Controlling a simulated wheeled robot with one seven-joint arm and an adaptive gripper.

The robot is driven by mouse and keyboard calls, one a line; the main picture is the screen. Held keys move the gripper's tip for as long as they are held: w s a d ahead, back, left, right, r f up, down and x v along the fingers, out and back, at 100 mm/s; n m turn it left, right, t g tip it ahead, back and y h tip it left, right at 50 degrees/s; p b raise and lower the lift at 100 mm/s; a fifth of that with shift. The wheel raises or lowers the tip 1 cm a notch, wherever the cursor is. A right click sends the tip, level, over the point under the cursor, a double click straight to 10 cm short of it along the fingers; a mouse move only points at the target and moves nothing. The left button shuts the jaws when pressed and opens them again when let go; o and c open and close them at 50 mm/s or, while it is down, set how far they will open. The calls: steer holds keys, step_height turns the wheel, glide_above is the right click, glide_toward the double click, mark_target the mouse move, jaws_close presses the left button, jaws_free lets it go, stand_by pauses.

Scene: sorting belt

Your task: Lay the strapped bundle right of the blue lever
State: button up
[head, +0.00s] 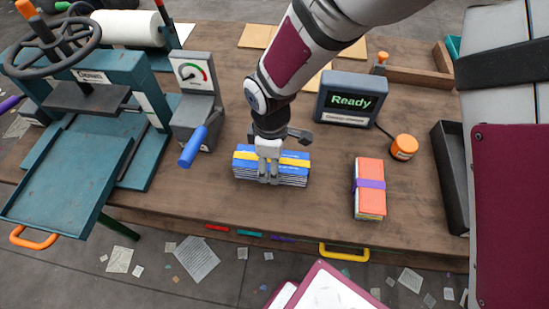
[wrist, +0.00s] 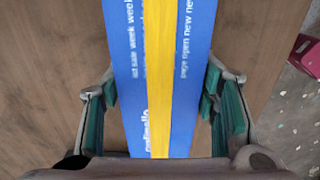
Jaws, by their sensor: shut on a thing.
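A blue bundle (head: 295,171) with a yellow strap lies flat on the wooden table, to the right of the blue lever (head: 195,146). The lever sticks out of a grey gauge box (head: 196,100). My gripper (head: 268,176) is at the bundle from above, its fingers around the bundle's middle. In the wrist view the blue bundle (wrist: 192,70) runs between the green-padded fingers (wrist: 162,108). A second bundle, orange with a purple strap (head: 369,188), lies further right. Whether the blue bundle rests fully on the table is hard to tell.
A black display reading "Ready" (head: 350,98) stands behind, with an orange button (head: 404,147) to its right. A teal press with a tray (head: 70,180) fills the left. A dark open tray (head: 450,175) is at the right. Bare table lies between the two bundles.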

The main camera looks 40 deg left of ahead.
steer(key=o, duration=1.6)
steer(key=shift+s+f, duration=0.1)
steer(key=shift+o, duration=0.2)
step_height(320, 180, up, 12)
steer(key=shift+r, duration=0.2)
